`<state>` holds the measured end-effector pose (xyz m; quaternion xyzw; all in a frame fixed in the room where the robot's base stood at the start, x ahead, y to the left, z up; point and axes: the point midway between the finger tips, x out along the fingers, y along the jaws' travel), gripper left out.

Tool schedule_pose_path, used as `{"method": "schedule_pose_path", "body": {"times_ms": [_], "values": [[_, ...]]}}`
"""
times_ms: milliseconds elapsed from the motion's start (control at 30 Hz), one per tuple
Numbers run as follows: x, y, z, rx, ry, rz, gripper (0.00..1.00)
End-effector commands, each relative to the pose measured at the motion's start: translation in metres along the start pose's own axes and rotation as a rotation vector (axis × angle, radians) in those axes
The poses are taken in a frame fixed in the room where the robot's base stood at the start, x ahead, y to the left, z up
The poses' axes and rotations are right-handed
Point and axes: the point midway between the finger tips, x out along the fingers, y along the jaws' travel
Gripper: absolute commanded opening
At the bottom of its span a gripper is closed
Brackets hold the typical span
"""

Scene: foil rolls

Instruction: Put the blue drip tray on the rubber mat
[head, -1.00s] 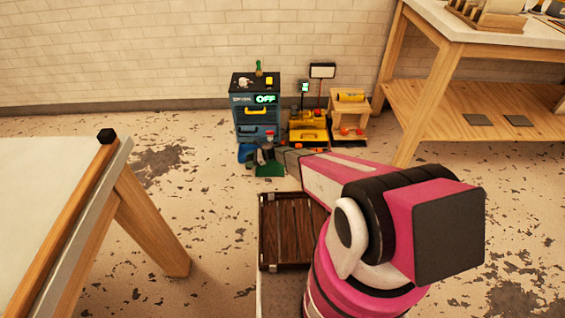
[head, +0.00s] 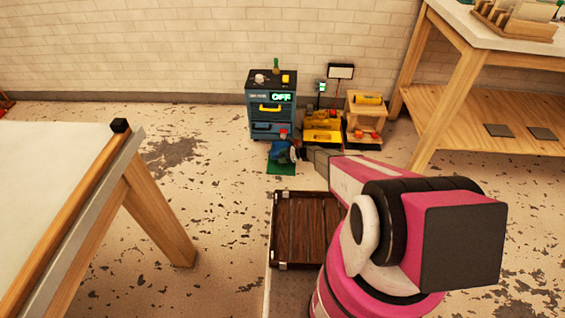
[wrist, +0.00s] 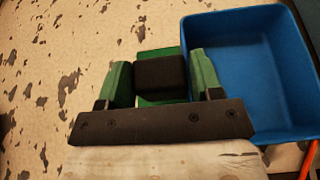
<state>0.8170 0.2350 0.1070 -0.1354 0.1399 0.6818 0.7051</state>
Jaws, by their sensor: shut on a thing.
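The blue drip tray (head: 281,150) shows small in the head view, partly hidden by my gripper (head: 296,153). In the wrist view the blue tray (wrist: 240,70) is large, open and empty, just right of my gripper's right finger. My gripper (wrist: 160,80) has green fingers with a dark block between them; it is shut on the tray, though the exact held part is unclear. A green mat (head: 281,168), seemingly the rubber mat, lies flat on the floor at the tray's near side in the head view. A green patch beyond the dark block in the wrist view may be this mat.
A dark cabinet (head: 270,113) with an OFF display stands behind the tray. A yellow machine (head: 322,130) and a small wooden stand (head: 366,115) are right of it. A brown wooden crate (head: 307,228) is nearer. A table (head: 60,180) stands left, a workbench (head: 480,95) right.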

Motion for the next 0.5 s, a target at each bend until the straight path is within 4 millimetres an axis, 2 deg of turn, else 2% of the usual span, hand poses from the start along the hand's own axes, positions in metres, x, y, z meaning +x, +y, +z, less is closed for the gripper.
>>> {"method": "schedule_pose_path", "body": {"times_ms": [300,500], "values": [[0.014,-0.002,-0.034,0.0,0.0,0.0,0.32],[0.015,0.0,-0.036,-0.001,0.0,0.0,0.32]]}}
